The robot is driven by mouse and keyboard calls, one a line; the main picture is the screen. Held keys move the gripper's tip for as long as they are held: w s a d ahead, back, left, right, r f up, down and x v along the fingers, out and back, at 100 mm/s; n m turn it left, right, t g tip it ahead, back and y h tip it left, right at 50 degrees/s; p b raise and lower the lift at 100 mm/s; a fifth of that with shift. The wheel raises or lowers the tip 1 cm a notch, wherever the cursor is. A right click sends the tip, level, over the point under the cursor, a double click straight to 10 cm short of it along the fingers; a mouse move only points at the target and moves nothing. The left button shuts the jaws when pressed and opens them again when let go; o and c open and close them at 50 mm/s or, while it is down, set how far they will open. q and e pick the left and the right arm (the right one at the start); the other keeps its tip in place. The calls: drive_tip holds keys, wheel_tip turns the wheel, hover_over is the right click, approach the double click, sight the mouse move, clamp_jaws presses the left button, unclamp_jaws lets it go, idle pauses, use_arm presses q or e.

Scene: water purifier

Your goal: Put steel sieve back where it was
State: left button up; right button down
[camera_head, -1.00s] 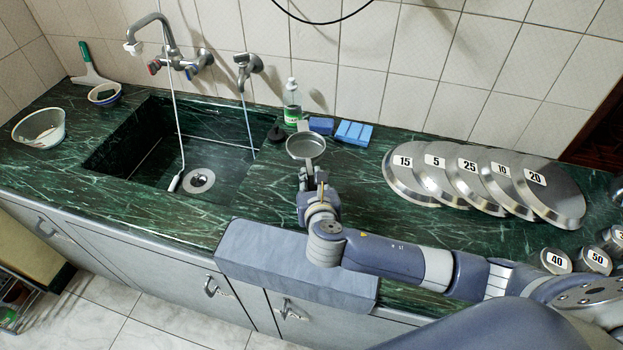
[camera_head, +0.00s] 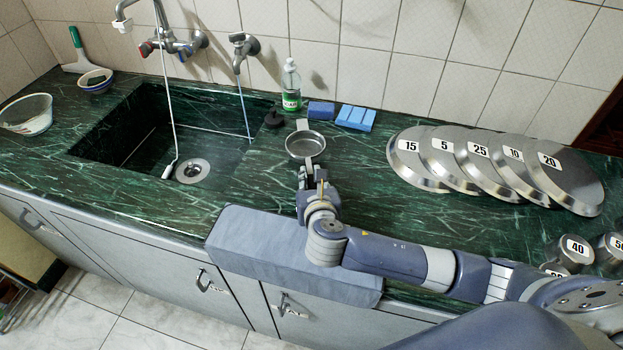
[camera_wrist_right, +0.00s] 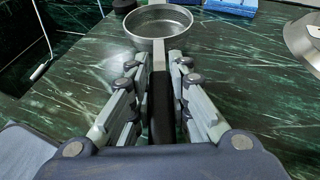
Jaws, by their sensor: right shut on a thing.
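The steel sieve (camera_head: 305,145) is a small round metal pan with a short tab at its far side, at the counter just right of the sink. Its round bowl (camera_wrist_right: 158,24) and dark handle (camera_wrist_right: 161,105) show in the right wrist view. My right gripper (camera_head: 308,180) is shut on the handle, with the fingers (camera_wrist_right: 160,85) on both sides of it. The bowl points away from me toward the wall. I cannot tell whether it touches the counter. My left gripper is not in view.
The sink (camera_head: 110,150) lies to the left. A soap bottle (camera_head: 291,85), a dark blue sponge (camera_head: 321,110) and light blue sponges (camera_head: 355,117) stand behind the sieve. Numbered steel lids (camera_head: 418,158) lie to the right. The counter between sieve and lids is clear.

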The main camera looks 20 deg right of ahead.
drive_tip(key=shift+f, duration=0.65)
drive_tip(key=c, duration=1.4)
unclamp_jaws()
drive_tip(key=shift+s, duration=0.1)
